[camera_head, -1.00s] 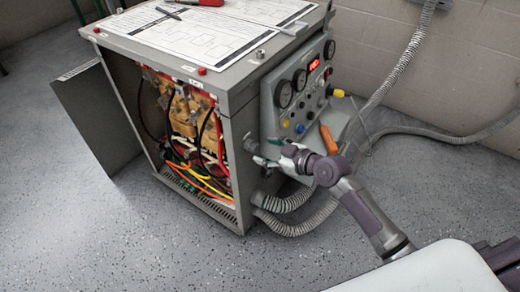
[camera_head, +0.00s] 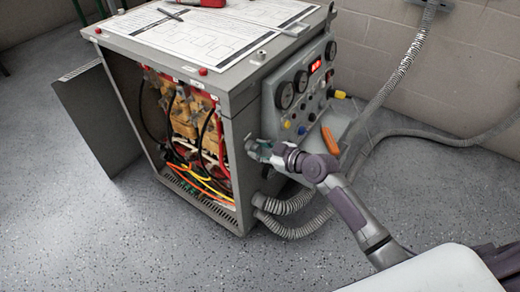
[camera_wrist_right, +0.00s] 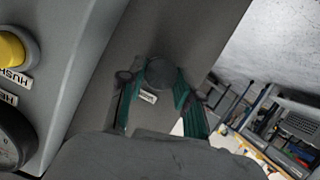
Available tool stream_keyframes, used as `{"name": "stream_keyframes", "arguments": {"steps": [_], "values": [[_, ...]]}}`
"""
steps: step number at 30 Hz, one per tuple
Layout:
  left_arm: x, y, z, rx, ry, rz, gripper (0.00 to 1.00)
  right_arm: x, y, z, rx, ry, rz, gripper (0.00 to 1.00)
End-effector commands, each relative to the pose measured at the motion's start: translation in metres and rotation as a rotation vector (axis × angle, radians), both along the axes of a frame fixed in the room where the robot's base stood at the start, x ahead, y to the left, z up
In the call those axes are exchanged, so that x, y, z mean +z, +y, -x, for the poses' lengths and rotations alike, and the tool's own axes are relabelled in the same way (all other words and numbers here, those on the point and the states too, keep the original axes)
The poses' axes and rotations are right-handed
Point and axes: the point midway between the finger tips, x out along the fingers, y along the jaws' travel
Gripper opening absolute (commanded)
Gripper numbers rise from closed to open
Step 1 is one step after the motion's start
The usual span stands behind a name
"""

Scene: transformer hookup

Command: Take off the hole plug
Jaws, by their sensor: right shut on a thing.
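The transformer cabinet (camera_head: 243,172) stands on the floor with its open side facing left and its gauge panel facing right. The hole plug (camera_wrist_right: 160,72) is a dark grey round cap at the cabinet wall, with a small white label below it in the right wrist view. My right gripper (camera_head: 254,149) is at the lower front part of the cabinet's right side. In the right wrist view its green-lined fingers (camera_wrist_right: 158,92) are shut on the plug from both sides. I cannot tell whether the plug still sits in its hole. My left gripper is not in view.
Grey corrugated hoses (camera_head: 285,205) come out below my right gripper. The panel (camera_head: 305,85) has gauges, coloured knobs and an orange-handled tool (camera_head: 330,140). Papers (camera_head: 215,30) lie on the cabinet top. An open door (camera_head: 98,115) stands out at the left. Floor in front is clear.

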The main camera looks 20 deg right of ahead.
Motion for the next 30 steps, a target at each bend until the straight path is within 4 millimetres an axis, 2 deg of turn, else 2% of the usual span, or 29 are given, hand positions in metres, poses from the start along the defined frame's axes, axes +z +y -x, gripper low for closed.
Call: {"name": "stream_keyframes", "arguments": {"steps": [1,7,30], "values": [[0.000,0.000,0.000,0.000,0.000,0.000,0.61,0.000,0.000,0.000,0.000,0.000,0.000,0.32],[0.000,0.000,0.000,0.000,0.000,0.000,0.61,0.000,0.000,0.000,-0.001,0.000,0.000,0.00],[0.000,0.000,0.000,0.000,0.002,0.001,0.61,0.000,-0.009,0.011,-0.002,-0.001,0.000,0.00]]}}
